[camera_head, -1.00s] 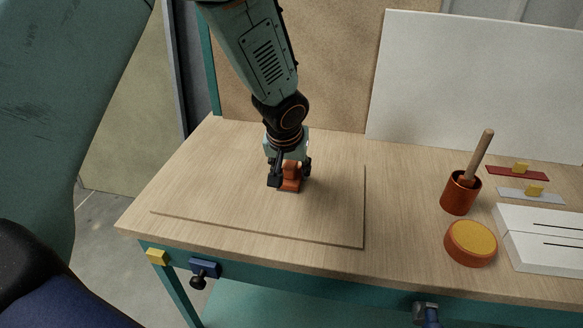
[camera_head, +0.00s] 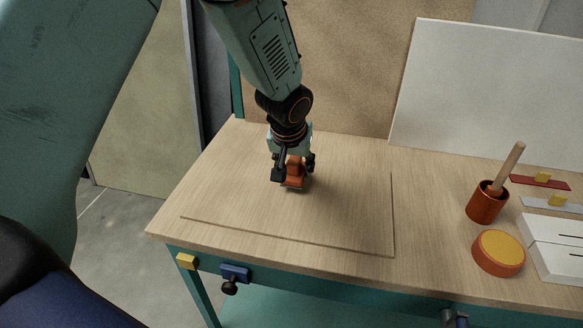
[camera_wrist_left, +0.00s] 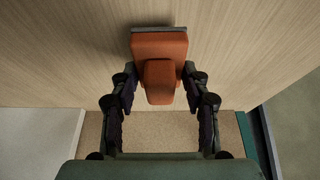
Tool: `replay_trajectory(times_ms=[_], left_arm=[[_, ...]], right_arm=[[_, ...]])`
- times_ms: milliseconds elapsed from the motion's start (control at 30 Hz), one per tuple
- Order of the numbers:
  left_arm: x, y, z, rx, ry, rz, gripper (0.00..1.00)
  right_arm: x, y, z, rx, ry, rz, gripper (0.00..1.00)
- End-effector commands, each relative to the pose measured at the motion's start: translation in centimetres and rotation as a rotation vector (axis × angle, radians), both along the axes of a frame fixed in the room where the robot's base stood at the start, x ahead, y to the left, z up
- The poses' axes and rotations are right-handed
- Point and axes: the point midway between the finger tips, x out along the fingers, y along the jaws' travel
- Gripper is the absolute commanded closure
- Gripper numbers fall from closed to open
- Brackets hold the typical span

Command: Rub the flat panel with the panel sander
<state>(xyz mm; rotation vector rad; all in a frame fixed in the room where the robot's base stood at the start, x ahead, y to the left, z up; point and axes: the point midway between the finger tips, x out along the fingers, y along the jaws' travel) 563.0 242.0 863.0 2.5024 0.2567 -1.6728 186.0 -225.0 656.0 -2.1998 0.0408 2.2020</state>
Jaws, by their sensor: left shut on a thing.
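The flat panel (camera_head: 330,215) is a thin pale wood board lying on the workbench, its raised edges showing at the front and right. The panel sander (camera_head: 293,177) is an orange block with a raised grip and a dark base strip. It also shows in the left wrist view (camera_wrist_left: 160,48). My left gripper (camera_head: 294,166) is shut on the sander's grip, with a finger on each side of it in the left wrist view (camera_wrist_left: 160,84). The sander is at the panel's back part and looks to be on its surface; its underside is hidden. My right gripper is not in view.
An orange pot (camera_head: 487,203) with a wooden-handled tool and a round orange tub (camera_head: 498,252) with a yellow top stand right of the panel. A white board (camera_head: 490,95) leans behind.

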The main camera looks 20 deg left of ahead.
Motion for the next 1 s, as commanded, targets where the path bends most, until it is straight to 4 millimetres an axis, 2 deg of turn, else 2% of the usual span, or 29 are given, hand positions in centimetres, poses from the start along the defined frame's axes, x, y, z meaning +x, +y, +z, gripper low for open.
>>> replay_trajectory(times_ms=[700,1000], left_arm=[[0.4,0.2,5.9,0.001,0.000,-0.007,0.83],[0.5,0.3,6.1,0.001,0.000,-0.007,0.83]], right_arm=[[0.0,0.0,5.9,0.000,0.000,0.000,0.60],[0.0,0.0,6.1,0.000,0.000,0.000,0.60]])
